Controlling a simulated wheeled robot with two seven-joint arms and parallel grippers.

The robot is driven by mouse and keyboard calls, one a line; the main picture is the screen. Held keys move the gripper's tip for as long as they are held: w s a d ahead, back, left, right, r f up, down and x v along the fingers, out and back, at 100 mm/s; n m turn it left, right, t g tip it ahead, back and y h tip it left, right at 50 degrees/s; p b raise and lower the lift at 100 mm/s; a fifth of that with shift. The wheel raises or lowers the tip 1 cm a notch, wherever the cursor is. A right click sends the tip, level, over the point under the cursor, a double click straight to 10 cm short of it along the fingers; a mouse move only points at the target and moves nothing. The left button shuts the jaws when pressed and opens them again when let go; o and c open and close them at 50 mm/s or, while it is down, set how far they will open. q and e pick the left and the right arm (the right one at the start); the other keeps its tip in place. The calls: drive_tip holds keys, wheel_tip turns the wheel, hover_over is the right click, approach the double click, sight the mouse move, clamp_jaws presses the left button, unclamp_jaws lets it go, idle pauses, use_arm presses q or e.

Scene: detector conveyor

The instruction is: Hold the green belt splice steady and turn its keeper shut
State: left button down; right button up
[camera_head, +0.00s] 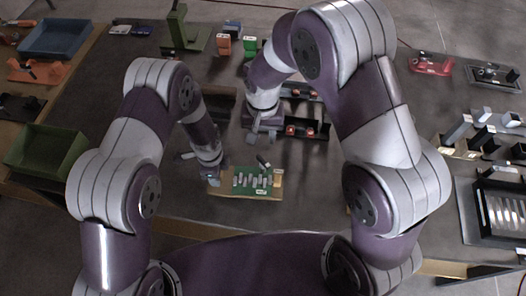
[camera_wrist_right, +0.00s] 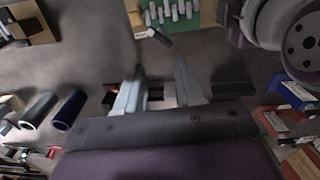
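The green belt splice (camera_head: 252,181) lies on a tan board at the near middle of the table, with several pale upright teeth. It also shows at the top of the right wrist view (camera_wrist_right: 170,14). A dark keeper-like lever with a pale end (camera_head: 263,162) stands tilted at its far edge, also seen in the right wrist view (camera_wrist_right: 157,36). My right gripper (camera_head: 263,130) is beyond the splice, apart from it; its fingers are spread and empty in the right wrist view (camera_wrist_right: 160,72). My left gripper (camera_head: 211,176) is at the board's left end; its fingertips are unclear and contact cannot be told.
A dark rack with red parts (camera_head: 300,130) stands behind the splice. A green bin (camera_head: 45,146) and a blue bin (camera_head: 58,38) are at left. A red device (camera_head: 430,64) and a lamp-like tray (camera_head: 465,225) are at right. Table right of the splice looks clear.

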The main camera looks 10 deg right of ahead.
sight(263, 160)
wheel_tip(263, 160, down, 12)
drive_tip(key=n, duration=0.8)
drive_tip(key=shift+n, duration=0.4)
clamp_jaws()
